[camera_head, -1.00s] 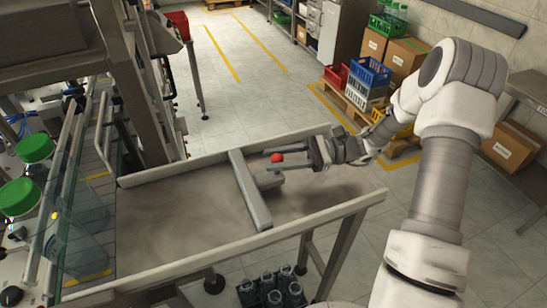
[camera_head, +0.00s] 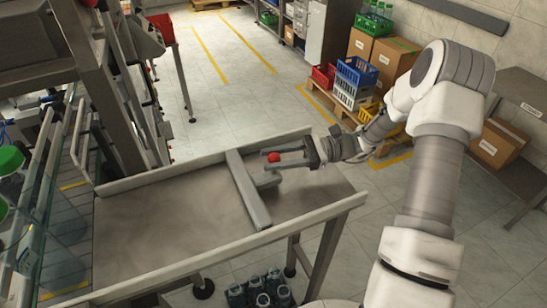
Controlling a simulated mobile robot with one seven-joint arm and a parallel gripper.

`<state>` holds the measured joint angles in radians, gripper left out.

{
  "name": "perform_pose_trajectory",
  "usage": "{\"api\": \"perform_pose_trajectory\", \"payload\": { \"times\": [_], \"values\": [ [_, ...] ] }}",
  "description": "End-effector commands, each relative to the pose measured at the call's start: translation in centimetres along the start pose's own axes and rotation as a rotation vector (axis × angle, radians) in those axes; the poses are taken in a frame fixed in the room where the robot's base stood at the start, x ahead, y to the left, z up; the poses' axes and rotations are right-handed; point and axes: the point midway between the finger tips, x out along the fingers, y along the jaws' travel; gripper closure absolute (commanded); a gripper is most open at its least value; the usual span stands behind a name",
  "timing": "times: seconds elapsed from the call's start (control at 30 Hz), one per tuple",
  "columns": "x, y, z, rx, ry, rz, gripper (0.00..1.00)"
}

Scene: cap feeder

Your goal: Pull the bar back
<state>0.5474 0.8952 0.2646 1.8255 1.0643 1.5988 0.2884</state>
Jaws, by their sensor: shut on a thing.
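The grey bar (camera_head: 247,189) lies across the feeder table (camera_head: 150,220), a little right of its middle. A short stub (camera_head: 267,181) sticks out from its right side, and a red ball knob (camera_head: 273,157) shows just above it. My gripper (camera_head: 276,158) reaches in from the right at the table's far side. Its two fingers lie on either side of the red knob and are shut on it. The exact contact is small and partly hidden by the fingers.
The table has raised rims on its long sides, and its surface is bare on both sides of the bar. Dark bottles (camera_head: 262,291) stand below the near side. Glass panels and green-capped containers (camera_head: 10,158) are at the left. Crates (camera_head: 356,75) and boxes stand behind on the right.

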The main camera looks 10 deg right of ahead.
Motion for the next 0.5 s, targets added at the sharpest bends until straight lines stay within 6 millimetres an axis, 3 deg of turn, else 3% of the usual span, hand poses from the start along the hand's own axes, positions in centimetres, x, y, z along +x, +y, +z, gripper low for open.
{"api": "perform_pose_trajectory", "payload": {
  "times": [0.03,0.07,0.2,0.5],
  "values": [
    [-0.48,-0.1,-0.11,0.0,0.007,-0.009,1.0],
    [-0.49,-0.1,-0.11,-0.001,0.007,-0.01,0.55],
    [-0.38,-0.09,-0.08,-0.001,0.006,-0.008,0.31],
    [-0.33,-0.07,-0.05,-0.001,0.004,-0.006,0.31]
  ]
}}
